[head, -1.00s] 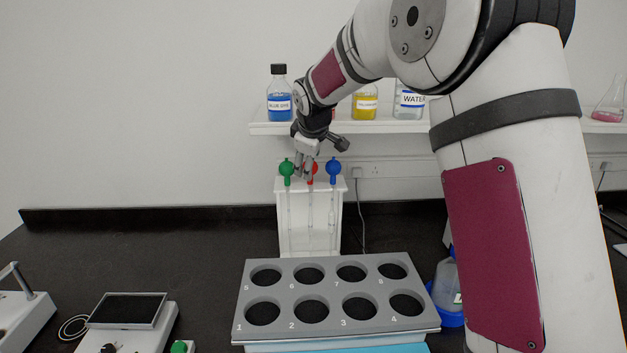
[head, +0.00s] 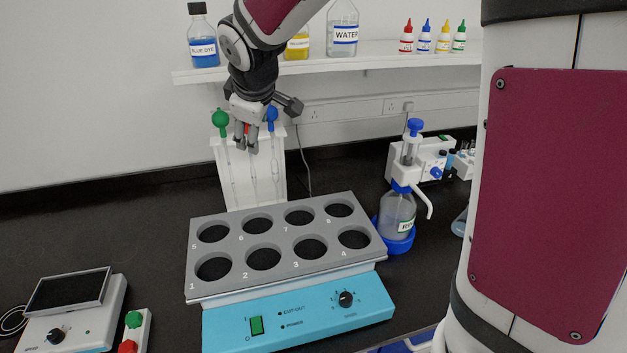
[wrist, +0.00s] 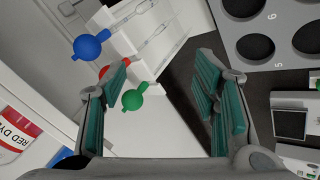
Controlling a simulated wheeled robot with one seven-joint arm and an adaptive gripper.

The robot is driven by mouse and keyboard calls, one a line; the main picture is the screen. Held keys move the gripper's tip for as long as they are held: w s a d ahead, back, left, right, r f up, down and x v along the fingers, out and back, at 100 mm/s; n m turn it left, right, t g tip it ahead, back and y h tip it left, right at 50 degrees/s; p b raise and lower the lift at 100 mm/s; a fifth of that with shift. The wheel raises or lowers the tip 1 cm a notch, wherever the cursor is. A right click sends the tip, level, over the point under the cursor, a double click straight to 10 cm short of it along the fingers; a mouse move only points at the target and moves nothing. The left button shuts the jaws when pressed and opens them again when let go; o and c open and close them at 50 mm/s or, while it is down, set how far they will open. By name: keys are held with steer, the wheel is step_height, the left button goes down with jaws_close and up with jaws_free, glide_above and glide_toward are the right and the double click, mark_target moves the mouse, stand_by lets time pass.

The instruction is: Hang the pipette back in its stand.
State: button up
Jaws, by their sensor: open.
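The white pipette stand (head: 220,163) is at the wall behind the grey rack. Three pipettes hang upright in it, with a green bulb (head: 221,119), a red bulb mostly hidden behind my gripper, and a blue bulb (head: 271,113). My gripper (head: 247,146) is in front of the stand's top, at the red pipette's place. In the wrist view my gripper (wrist: 162,65) is open with nothing between the fingers. There the red bulb (wrist: 104,72) is partly covered by the left finger, with the green bulb (wrist: 132,100) and blue bulb (wrist: 88,47) on either side.
A grey rack with several holes (head: 286,236) on a blue-fronted device (head: 298,320) stands before the stand. A shelf (head: 400,57) with bottles is above. A dispenser bottle (head: 398,210) is right of the rack. A scale-like device (head: 69,295) is front left.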

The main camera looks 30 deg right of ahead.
steer(key=s+d+r+m+g+y, duration=0.1)
steer(key=s+m, duration=0.8)
steer(key=s, duration=2.2)
steer(key=shift+s+d+r+m+g, duration=0.25)
steer(key=shift+s+d+m+g, duration=0.05)
steer(key=shift+s+d, duration=0.1)
